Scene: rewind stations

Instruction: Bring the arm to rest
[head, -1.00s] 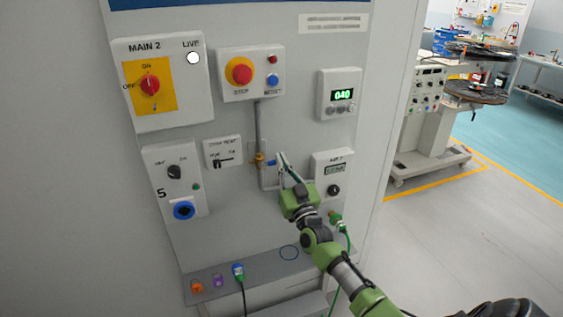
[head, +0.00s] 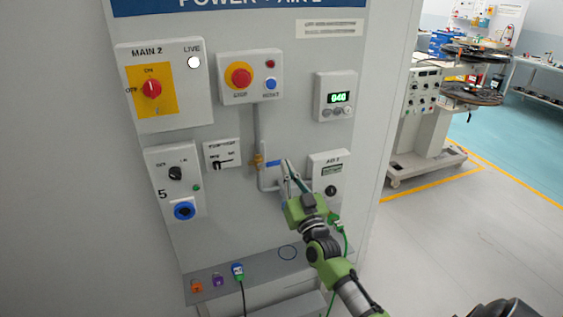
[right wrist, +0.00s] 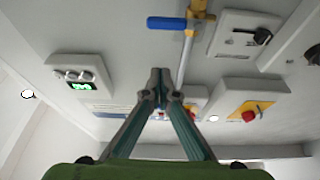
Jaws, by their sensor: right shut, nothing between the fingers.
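My right gripper (head: 286,163) is shut and empty in front of the grey panel (head: 225,225). In the head view its tips show just right of the blue valve handle (head: 273,163). In the right wrist view the closed fingertips (right wrist: 160,73) point at the panel, with the blue handle (right wrist: 167,23) apart from them. The handle lies sideways, across the grey pipe (head: 257,125). My left gripper is not in view.
Around the arm are a switch box with a red knob (head: 152,90), a red stop button (head: 240,76), a display reading 040 (head: 338,98) and an AIR 2 box (head: 328,160). A ledge (head: 262,268) below holds coloured plugs (head: 237,269). Open floor (head: 470,240) lies right.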

